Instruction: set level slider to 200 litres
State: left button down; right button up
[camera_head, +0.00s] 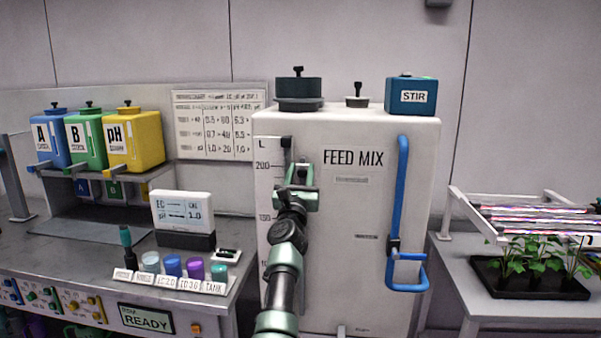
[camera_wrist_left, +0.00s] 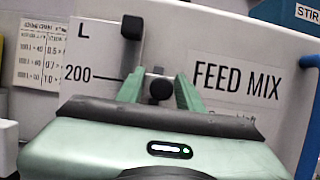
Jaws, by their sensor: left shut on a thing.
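The white FEED MIX tank (camera_head: 345,230) carries a vertical scale (camera_head: 264,190) marked L on its left front edge. The 200 mark (camera_wrist_left: 77,73) is clear in the left wrist view. My left gripper (camera_head: 301,172) is at the scale, close to the 200 mark. In the left wrist view its green fingers (camera_wrist_left: 157,90) are shut on a round black slider knob (camera_wrist_left: 160,89). The knob appears slightly below the 200 line there, seen at an angle. A black block (camera_wrist_left: 131,26) sits at the scale's top. The fingers and arm hide parts of the scale.
A blue pipe (camera_head: 403,190) runs down the tank's right side. A blue STIR box (camera_head: 400,93) and dark lid (camera_head: 299,88) are on top. The left bench holds a meter (camera_head: 183,212) and several coloured cups. A seedling tray (camera_head: 525,284) stands right.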

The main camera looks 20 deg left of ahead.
pick_arm(q)
jog(key=shift+d+r, duration=0.2)
jog(key=shift+r, duration=0.15)
jog(key=c, duration=1.2)
grip_release()
jog(key=shift+d, duration=0.15)
jog(key=shift+a+f, duration=0.15)
jog(key=shift+a, duration=0.05)
jog(key=shift+s+d+f+p, duration=0.1)
jog(key=shift+s+p, duration=0.2)
jog(key=shift+p, duration=0.25)
jog(key=p+v, duration=0.3)
jog(key=v, duration=0.4)
